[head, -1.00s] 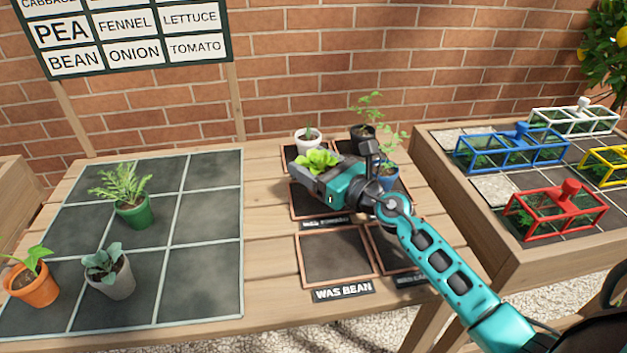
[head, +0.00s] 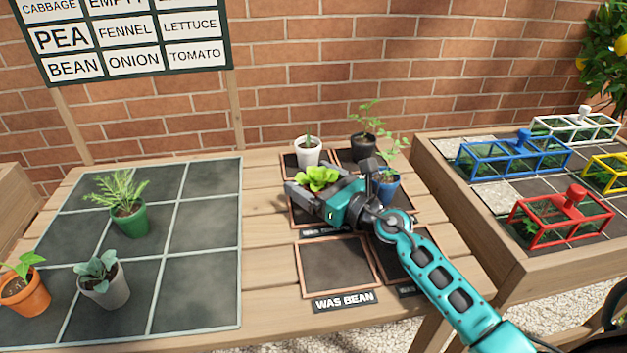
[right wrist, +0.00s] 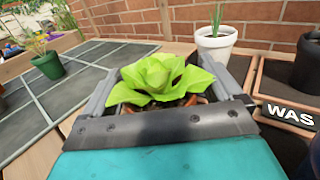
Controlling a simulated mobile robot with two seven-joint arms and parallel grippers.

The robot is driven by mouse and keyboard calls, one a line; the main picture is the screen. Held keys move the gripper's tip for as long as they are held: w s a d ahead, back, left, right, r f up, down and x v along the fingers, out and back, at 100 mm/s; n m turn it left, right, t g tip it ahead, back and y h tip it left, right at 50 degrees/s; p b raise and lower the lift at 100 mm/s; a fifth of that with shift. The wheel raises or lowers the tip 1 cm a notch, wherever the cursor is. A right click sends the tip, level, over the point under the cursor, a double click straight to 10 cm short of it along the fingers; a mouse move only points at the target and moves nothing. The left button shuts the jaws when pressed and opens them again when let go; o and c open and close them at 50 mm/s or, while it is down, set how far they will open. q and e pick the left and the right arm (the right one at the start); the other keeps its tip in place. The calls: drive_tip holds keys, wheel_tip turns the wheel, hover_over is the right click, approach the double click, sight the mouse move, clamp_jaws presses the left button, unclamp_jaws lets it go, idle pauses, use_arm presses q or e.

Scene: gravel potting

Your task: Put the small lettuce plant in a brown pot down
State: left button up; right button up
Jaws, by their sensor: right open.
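The small lettuce plant (head: 317,178) has bright green leaves and stands among the framed dark squares on the right part of the table. It also shows in the right wrist view (right wrist: 160,80), upright, with a bit of brown pot rim below the leaves. My right gripper (head: 312,190) is open, with one finger on each side of the pot. The pot's lower part is hidden by the gripper, so I cannot tell whether its base touches the square. My left gripper is not in view.
A white pot (head: 308,150), a black pot (head: 362,147) and a blue pot (head: 385,187) stand close around the gripper. An empty framed square (head: 338,266) labelled WAS BEAN lies in front. The gridded mat (head: 205,250) at left holds green, grey and orange pots.

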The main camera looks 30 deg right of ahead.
drive_tip(key=shift+r, duration=0.15)
drive_tip(key=shift+s, duration=0.2)
drive_tip(key=b+v, duration=0.1)
drive_tip(key=v, duration=0.9)
drive_tip(key=shift+b+v, duration=0.4)
drive_tip(key=shift+v, duration=0.45)
drive_tip(key=shift+r, duration=0.1)
